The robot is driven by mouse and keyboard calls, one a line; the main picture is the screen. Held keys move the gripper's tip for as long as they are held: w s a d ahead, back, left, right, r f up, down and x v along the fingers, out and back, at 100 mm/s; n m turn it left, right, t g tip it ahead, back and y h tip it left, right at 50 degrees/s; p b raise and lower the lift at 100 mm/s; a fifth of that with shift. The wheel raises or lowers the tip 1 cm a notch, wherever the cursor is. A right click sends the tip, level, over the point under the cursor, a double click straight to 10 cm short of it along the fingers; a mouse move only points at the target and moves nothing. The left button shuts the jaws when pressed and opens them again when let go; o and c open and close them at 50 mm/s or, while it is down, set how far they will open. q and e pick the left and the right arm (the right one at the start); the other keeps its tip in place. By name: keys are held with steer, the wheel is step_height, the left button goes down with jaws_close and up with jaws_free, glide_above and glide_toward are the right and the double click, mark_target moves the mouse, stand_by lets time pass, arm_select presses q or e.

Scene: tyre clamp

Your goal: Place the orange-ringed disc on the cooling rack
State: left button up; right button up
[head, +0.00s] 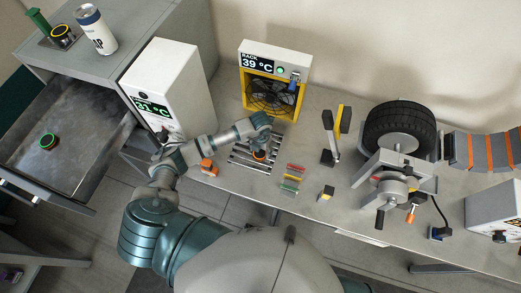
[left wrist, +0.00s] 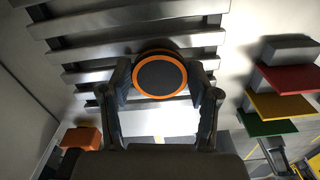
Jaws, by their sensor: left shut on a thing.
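The orange-ringed disc (left wrist: 159,76), dark in the middle, sits between the two fingertips of my left gripper (left wrist: 160,84) in the left wrist view. The gripper is shut on it. In the head view the disc (head: 259,155) shows as a small dark and orange spot below my left gripper (head: 259,146), over the cooling rack. The cooling rack (head: 241,160) is a set of parallel metal bars on the bench; its bars (left wrist: 84,50) also fill the back of the left wrist view. I cannot tell whether the disc touches the bars. My right gripper is not in view.
A yellow fan unit (head: 272,94) reading 39 °C stands behind the rack. A white box (head: 172,88) reading 31 °C is left of it. Coloured strips (head: 291,178) and an orange block (head: 208,167) lie beside the rack. A tyre (head: 399,126) and clamp stand right.

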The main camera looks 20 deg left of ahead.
mark_target(261, 153)
arm_select(q)
steer(key=o, duration=1.1)
steer(key=shift+d, duration=0.1)
steer(key=shift+o, duration=0.2)
steer(key=shift+d, duration=0.1)
step_height(261, 153, up, 12)
steer(key=p, duration=0.8)
steer(key=shift+p, duration=0.4)
steer(key=shift+s, duration=0.15)
